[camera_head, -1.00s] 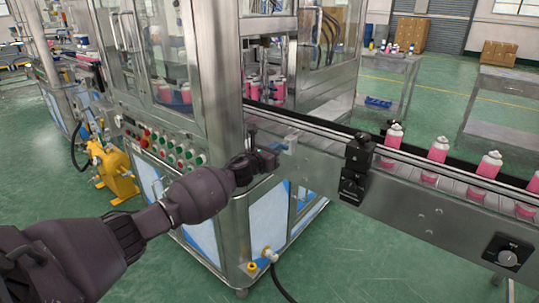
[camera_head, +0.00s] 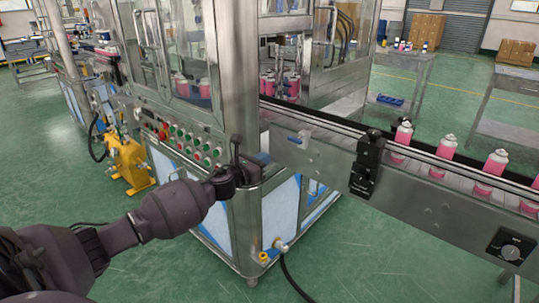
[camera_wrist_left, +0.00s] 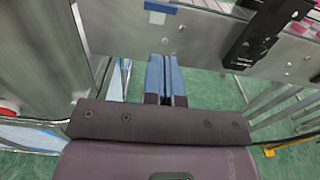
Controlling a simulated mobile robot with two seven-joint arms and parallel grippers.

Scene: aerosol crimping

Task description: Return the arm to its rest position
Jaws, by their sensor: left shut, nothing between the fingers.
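My left arm comes in from the lower left of the head view. Its dark left gripper (camera_head: 262,159) is near the front corner post of the crimping machine (camera_head: 230,90), just left of the conveyor's near end. In the left wrist view the two blue-faced fingers (camera_wrist_left: 164,75) lie side by side, shut with nothing between them. They point toward the metal conveyor side, over green floor. Whether the gripper touches the machine cannot be told. My right arm and gripper are not in view.
The conveyor (camera_head: 430,210) runs right, carrying several pink cans (camera_head: 442,157) with white tops. A black sensor bracket (camera_head: 367,163) sticks out from its side. Green and red buttons (camera_head: 190,142) line the machine front. A yellow device (camera_head: 128,163) stands left. Green floor is open in front.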

